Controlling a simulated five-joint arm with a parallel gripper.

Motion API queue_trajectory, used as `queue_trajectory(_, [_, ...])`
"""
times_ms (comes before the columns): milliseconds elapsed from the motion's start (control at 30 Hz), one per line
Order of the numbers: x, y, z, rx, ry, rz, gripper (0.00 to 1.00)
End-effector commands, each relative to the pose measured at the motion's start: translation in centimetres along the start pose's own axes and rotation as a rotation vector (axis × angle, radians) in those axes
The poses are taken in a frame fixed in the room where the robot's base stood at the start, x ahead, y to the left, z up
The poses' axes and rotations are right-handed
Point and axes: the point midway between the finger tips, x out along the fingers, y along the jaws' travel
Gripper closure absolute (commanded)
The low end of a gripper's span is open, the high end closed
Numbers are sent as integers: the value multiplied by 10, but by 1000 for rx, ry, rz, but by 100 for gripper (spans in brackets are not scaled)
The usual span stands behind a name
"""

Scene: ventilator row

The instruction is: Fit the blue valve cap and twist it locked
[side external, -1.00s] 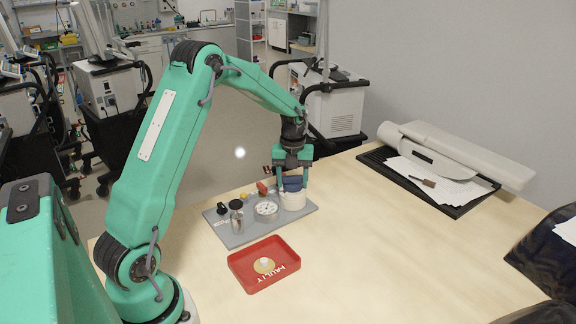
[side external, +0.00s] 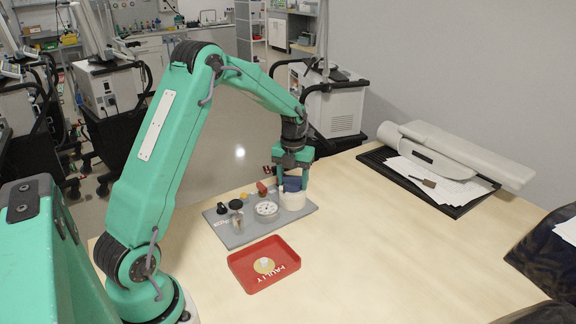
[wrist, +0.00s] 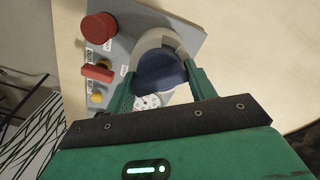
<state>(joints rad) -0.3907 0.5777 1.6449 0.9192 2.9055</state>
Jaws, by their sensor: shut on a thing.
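The blue valve cap (side external: 292,184) is between the fingers of my gripper (side external: 292,182), which is shut on it. It sits at the top of the round white valve body (side external: 293,201), at the right end of the grey panel (side external: 240,236). In the wrist view the blue cap (wrist: 158,72) shows between the green fingers of my gripper (wrist: 160,80), with the pale ring of the valve body (wrist: 150,42) partly around it. The cap's underside is hidden, so I cannot tell how it is seated or locked.
The panel also carries a round gauge (side external: 266,209), a metal cylinder (side external: 236,213), a black knob (side external: 221,208) and a red button (wrist: 99,29). A red tray (side external: 245,275) marked FAULTY, holding a round part (side external: 264,265), stands in front.

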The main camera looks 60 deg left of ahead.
Motion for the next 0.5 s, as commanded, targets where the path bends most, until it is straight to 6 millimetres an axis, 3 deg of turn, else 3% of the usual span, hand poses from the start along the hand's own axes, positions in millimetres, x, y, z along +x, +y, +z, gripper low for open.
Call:
queue_trajectory(100, [4, 0, 0, 3, 2, 0, 89])
queue_trajectory(133, [4, 0, 0, 2, 2, 0, 41])
queue_trajectory(233, [4, 0, 0, 1, 2, 0, 21])
queue_trajectory(500, [4, 1, -1, -2, 5, 1, 20])
